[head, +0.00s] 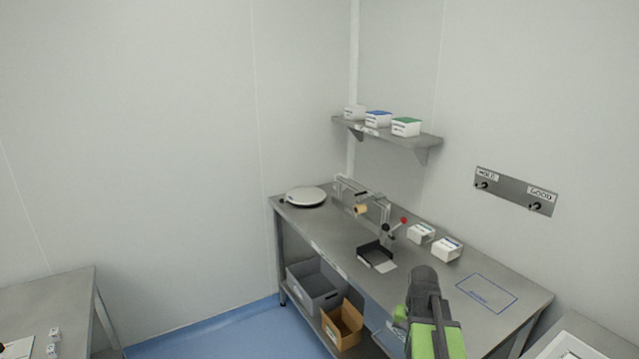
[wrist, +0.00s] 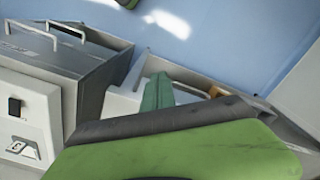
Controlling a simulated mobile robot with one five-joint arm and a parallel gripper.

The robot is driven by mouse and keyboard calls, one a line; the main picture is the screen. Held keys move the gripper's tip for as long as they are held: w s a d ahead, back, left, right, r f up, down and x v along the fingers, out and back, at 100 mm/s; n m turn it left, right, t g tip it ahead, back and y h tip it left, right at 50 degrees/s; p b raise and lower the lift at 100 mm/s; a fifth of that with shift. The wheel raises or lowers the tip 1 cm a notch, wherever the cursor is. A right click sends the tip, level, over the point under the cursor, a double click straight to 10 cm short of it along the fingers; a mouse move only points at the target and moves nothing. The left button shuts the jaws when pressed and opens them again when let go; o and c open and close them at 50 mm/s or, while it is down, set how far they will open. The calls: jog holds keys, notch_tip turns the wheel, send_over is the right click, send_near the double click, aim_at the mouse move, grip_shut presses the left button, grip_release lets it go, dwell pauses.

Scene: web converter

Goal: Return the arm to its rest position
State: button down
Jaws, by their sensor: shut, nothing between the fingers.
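My arm (head: 432,325), green and dark grey, rises at the lower right of the head view, in front of the steel bench. It looks folded close to my body. My gripper (wrist: 165,120) fills the lower middle of the wrist view as a dark grey and green shape. It is shut and holds nothing. Its fingertips are hard to make out from this angle.
The steel bench (head: 345,235) carries a round white plate (head: 306,196), a black tray (head: 376,253) and white boxes (head: 446,248). Bins (head: 315,288) stand below it. A wall shelf (head: 385,132) holds 3 boxes. Blue floor (head: 220,335) is clear left of the bench.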

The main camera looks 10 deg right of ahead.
jog(key=a+f+n+b, duration=0.2)
jog(key=a+n, duration=0.5)
jog(key=a, duration=1.6)
jog(key=shift+w+a+f, duration=0.25)
jog(key=shift+w+f, duration=0.05)
jog(key=shift+f, duration=0.4)
